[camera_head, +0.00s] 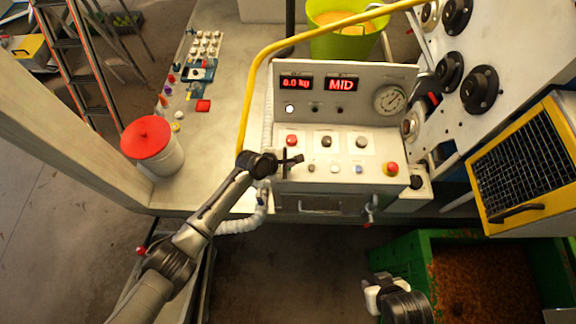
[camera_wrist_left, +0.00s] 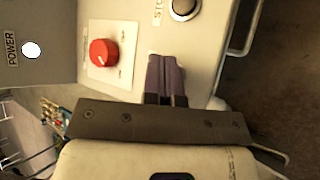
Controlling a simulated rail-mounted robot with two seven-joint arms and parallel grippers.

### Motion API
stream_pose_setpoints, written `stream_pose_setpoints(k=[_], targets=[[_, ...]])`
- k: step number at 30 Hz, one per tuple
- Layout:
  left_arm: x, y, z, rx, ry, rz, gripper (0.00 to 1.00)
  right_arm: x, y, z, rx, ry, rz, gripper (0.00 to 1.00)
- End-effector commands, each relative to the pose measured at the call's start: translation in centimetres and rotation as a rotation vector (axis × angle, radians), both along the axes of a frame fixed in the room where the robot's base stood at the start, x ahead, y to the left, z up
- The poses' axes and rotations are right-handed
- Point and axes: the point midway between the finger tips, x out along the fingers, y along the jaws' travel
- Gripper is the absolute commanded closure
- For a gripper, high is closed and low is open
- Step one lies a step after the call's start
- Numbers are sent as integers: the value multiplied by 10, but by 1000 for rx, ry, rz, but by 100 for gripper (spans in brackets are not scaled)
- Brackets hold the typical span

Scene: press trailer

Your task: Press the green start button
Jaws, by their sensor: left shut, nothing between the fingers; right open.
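The control panel (camera_head: 345,185) stands at the middle of the head view. My left gripper (camera_head: 297,159) is shut and empty over the panel's left part, just below the red knob (camera_head: 291,141). In the left wrist view its closed fingers (camera_wrist_left: 166,78) are over the panel face, between the red knob (camera_wrist_left: 103,52) and a silver button (camera_wrist_left: 184,8) with a partly cut-off label starting "STO". I see no green button; the fingers hide part of the panel. Whether they touch it, I cannot tell. My right gripper (camera_head: 374,288) is open, low in the head view, away from the panel.
A red mushroom button (camera_head: 391,169) sits at the panel's right. Red displays (camera_head: 342,85) and a gauge (camera_head: 390,99) stand behind. A green bin (camera_head: 405,257) is below right, a red-lidded bucket (camera_head: 150,142) left.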

Motion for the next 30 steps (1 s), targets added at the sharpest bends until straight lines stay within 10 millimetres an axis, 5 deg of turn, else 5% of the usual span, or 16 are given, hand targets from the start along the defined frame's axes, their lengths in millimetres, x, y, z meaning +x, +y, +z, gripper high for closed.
stream_pose_setpoints(k=[30], targets=[[0,0,-8,0,1,0,100,0,3,-1,10,2,-6,57]])
